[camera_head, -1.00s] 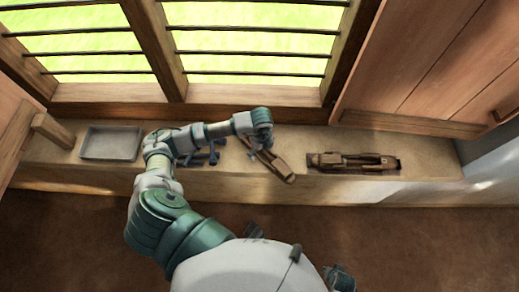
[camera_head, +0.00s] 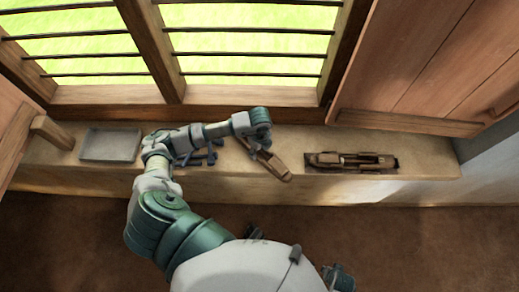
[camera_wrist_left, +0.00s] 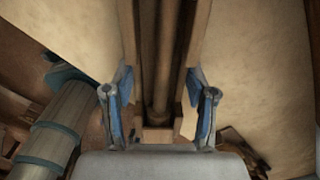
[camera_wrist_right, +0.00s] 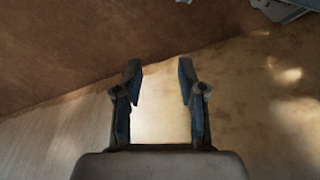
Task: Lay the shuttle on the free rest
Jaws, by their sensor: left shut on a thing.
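My left gripper (camera_head: 262,143) is shut on a brown wooden shuttle (camera_head: 275,166) above the ledge, and the shuttle points down to the right. In the left wrist view the fingers (camera_wrist_left: 158,112) stand on both sides of the shuttle's long wooden body (camera_wrist_left: 162,50). A dark blue-grey pronged piece (camera_head: 210,156) on the ledge is partly hidden by my left arm; I cannot tell whether it is the free rest. A second wooden shuttle (camera_head: 352,159) lies at the right on a dark base. My right gripper (camera_wrist_right: 158,85) is open and empty in its wrist view.
A grey shallow tray (camera_head: 110,145) sits at the left of the ledge (camera_head: 430,168). A barred window (camera_head: 250,60) stands behind, with wooden panels at the right. The ledge between the held shuttle and the right-hand shuttle is narrow; its right end is clear.

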